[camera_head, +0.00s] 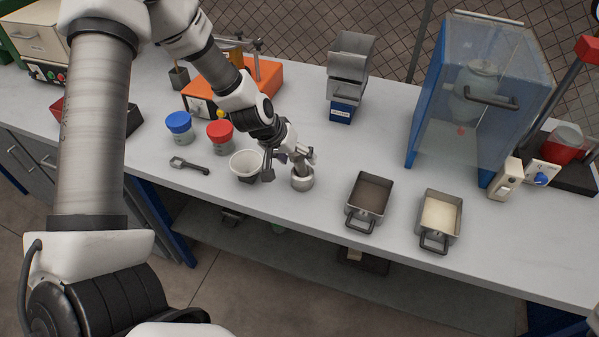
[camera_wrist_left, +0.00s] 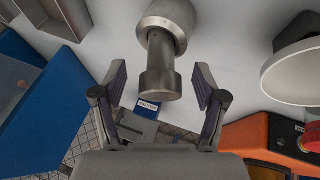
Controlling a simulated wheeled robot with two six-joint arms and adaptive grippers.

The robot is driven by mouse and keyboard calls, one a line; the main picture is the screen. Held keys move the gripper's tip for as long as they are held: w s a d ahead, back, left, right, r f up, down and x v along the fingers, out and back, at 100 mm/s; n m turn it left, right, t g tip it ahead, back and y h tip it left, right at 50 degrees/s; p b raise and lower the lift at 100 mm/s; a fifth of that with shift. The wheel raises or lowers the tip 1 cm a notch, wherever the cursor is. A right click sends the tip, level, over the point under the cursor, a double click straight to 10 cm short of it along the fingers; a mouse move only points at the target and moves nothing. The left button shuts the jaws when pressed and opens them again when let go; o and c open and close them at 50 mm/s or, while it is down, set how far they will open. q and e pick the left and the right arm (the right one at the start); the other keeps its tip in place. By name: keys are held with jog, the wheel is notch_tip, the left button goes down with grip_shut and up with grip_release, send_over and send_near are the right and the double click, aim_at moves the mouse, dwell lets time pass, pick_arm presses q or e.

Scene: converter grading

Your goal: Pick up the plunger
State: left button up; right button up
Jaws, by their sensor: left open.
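The plunger (camera_head: 299,169) is a grey metal rod with a thicker cylindrical head. It stands in a small round steel cup (camera_head: 302,184) on the bench. In the left wrist view the plunger (camera_wrist_left: 160,84) shows between the open fingers of my left gripper (camera_wrist_left: 160,84), with a visible gap on each side. The cup (camera_wrist_left: 172,14) shows beyond it at the top. In the head view my left gripper (camera_head: 289,164) is at the plunger's upper end and partly hides it. My right gripper is not in view.
A white bowl (camera_head: 244,163) stands close left of the cup. Two metal trays (camera_head: 358,215) (camera_head: 431,237) with handles stand to the right. Red-lidded (camera_head: 219,130) and blue-lidded (camera_head: 178,122) jars and a dark scoop (camera_head: 188,166) lie left. A clear-fronted blue cabinet (camera_head: 424,100) stands back right.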

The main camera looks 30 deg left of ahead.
pick_arm(q)
jog(key=shift+w+d+f, duration=0.1)
jog(key=shift+w+f, duration=0.1)
jog(key=shift+f, duration=0.05)
jog(key=shift+s+r, duration=0.1)
grip_shut()
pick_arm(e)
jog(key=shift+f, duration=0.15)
pick_arm(q)
jog(key=shift+r, duration=0.15)
